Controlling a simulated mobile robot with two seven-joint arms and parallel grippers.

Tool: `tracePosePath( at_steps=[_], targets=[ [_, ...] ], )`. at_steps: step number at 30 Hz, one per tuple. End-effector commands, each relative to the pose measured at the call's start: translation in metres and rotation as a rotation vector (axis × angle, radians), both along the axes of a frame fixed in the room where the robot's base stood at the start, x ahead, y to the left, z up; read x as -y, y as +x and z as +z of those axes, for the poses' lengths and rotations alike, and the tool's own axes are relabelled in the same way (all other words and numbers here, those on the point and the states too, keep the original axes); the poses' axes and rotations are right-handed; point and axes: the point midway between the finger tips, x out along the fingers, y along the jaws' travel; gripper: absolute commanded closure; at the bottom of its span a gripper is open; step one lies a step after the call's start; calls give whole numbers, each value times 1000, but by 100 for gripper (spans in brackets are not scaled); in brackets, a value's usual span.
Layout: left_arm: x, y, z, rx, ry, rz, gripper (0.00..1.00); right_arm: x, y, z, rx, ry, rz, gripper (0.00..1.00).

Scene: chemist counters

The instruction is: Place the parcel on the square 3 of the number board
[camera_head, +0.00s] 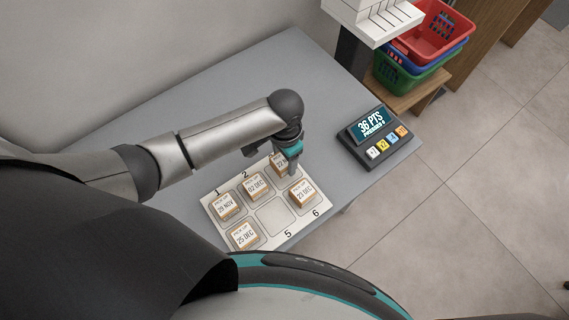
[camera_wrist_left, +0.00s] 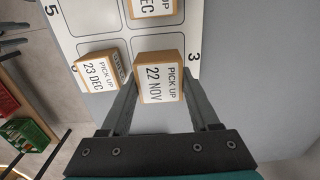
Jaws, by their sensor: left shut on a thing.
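The number board (camera_head: 271,238) is a pale panel on the grey counter, with numbered squares in two rows. My left gripper (camera_head: 285,166) is shut on the parcel marked 22 NOV (camera_head: 279,161), at square 3. In the left wrist view this parcel (camera_wrist_left: 161,78) sits between the two fingers, beside the printed 3. The fingers partly cover it in the head view, and I cannot tell whether it touches the board. Other parcels are 29 NOV (camera_head: 226,206) on square 1, 02 DEC (camera_head: 256,186) on square 2, 25 DEC (camera_head: 243,236) on the lower left square and 23 DEC (camera_head: 302,193) on square 6. My right gripper is out of view.
Square 5 (camera_head: 274,216) is bare. A dark keypad device (camera_head: 377,138) with a lit screen stands to the right on the counter (camera_head: 240,85). Red, blue and green baskets (camera_head: 410,72) are stacked beyond it. The 23 DEC parcel (camera_wrist_left: 99,70) is close to one finger.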

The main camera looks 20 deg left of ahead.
Motion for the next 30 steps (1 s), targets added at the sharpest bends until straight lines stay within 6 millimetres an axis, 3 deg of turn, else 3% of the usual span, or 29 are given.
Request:
tracePosePath(
  at_steps=[6,18,19,27,30],
  targets=[
    [0,0,-30,-2,1,1,97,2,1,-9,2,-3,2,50],
    [0,0,-34,0,0,1,97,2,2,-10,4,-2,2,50],
    [0,0,-35,-1,1,1,37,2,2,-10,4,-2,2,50],
    [0,0,-34,-1,1,1,8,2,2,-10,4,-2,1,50],
    [0,0,-34,-1,1,1,8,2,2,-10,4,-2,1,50]
  ],
)
